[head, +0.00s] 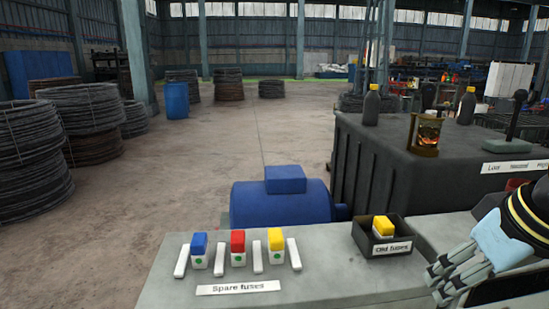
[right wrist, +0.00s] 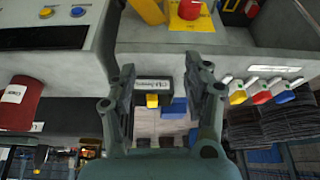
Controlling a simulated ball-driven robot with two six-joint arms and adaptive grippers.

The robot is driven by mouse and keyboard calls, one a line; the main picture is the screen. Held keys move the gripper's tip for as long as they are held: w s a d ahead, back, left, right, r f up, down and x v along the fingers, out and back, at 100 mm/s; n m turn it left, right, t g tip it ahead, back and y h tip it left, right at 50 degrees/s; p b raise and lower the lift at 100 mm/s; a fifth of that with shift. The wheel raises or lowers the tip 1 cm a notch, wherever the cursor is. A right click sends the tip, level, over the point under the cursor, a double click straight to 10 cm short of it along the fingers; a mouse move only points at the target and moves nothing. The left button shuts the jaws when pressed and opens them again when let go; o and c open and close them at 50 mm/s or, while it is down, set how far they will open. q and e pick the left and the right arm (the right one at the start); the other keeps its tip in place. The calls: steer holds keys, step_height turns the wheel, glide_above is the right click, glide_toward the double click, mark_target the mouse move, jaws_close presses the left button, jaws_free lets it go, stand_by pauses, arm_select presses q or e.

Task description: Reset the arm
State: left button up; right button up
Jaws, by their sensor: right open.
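My right gripper (head: 438,280) is at the lower right of the head view, above the grey bench and to the right of the old fuses box. In the right wrist view its two fingers (right wrist: 163,78) stand wide apart with nothing between their tips. The old fuses box (head: 382,237), a small black tray, holds a yellow-topped fuse (head: 383,226). In the right wrist view the box (right wrist: 165,85) shows beyond the fingers, apart from them. My left gripper is not in view.
Blue, red and yellow spare fuses (head: 238,247) stand between white strips on the bench (head: 330,285). A blue motor (head: 280,203) lies behind. A dark cabinet (head: 385,165) bears bottles, a lantern-like object (head: 425,135) and a lever (head: 514,120). A red button (right wrist: 190,9) shows in the wrist view.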

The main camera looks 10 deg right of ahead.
steer(key=s+a+f+n+g, duration=0.1)
steer(key=s+a+f, duration=0.4)
steer(key=s+f, duration=0.55)
steer(key=s+d+f+g+h+b, duration=0.2)
steer(key=f+b, duration=1)
steer(key=f, duration=2.3)
arm_select(q)
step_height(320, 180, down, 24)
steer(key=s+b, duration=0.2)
steer(key=b, duration=0.9)
steer(key=shift+b, duration=0.4)
arm_select(e)
steer(key=s+f, duration=0.6)
steer(key=f, duration=0.4)
steer(key=s+d+f, duration=0.1)
steer(key=s+f, duration=0.6)
steer(key=f, duration=0.2)
steer(key=s+d+f+y, duration=0.1)
steer(key=s+f, duration=0.5)
steer(key=f, duration=0.4)
steer(key=shift+s+d+f+g, duration=0.15)
steer(key=shift+f+g, duration=0.15)
